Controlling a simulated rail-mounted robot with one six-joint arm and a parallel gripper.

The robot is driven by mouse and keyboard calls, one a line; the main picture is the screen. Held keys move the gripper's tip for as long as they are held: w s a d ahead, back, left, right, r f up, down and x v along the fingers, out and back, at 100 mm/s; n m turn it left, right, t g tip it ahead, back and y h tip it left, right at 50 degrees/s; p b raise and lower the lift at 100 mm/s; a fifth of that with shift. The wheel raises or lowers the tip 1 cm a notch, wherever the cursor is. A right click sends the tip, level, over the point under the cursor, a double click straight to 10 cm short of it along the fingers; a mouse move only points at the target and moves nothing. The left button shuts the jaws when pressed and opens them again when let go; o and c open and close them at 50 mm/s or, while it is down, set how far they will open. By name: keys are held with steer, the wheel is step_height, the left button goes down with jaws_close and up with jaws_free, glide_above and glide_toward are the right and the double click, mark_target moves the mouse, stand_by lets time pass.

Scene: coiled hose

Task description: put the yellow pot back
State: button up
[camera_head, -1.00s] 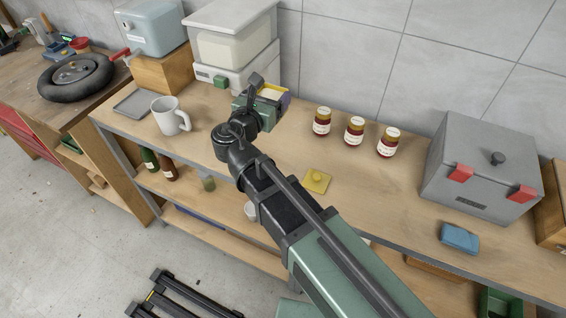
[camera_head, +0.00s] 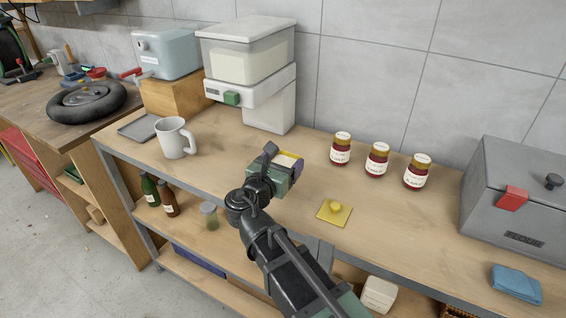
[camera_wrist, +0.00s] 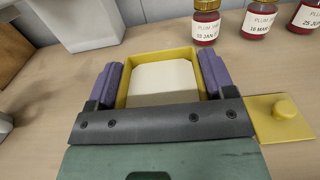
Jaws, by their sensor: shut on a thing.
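The yellow pot (camera_wrist: 158,54) is a square, open-topped container with pale cream contents filling much of it. It is between the two purple fingers of my gripper (camera_wrist: 160,85), which are shut on its sides. In the head view, my gripper (camera_head: 284,165) holds the pot over the bench, left of the jars. I cannot tell whether the pot's base touches the bench. A flat yellow lid with a round knob (camera_head: 334,212) lies on the bench to the right of my gripper; it also shows in the wrist view (camera_wrist: 280,116).
Three dark red jars (camera_head: 377,160) stand in a row behind the lid. A white dispenser (camera_head: 268,100) with a clear hopper stands behind my gripper. A white mug (camera_head: 175,138) is at left.

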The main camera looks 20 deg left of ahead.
steer(key=shift+f+b, duration=1.95)
steer(key=shift+f, duration=0.3)
steer(key=shift+f, duration=0.2)
steer(key=o, duration=1.1)
steer(key=shift+r, duration=0.25)
steer(key=v, duration=1.2)
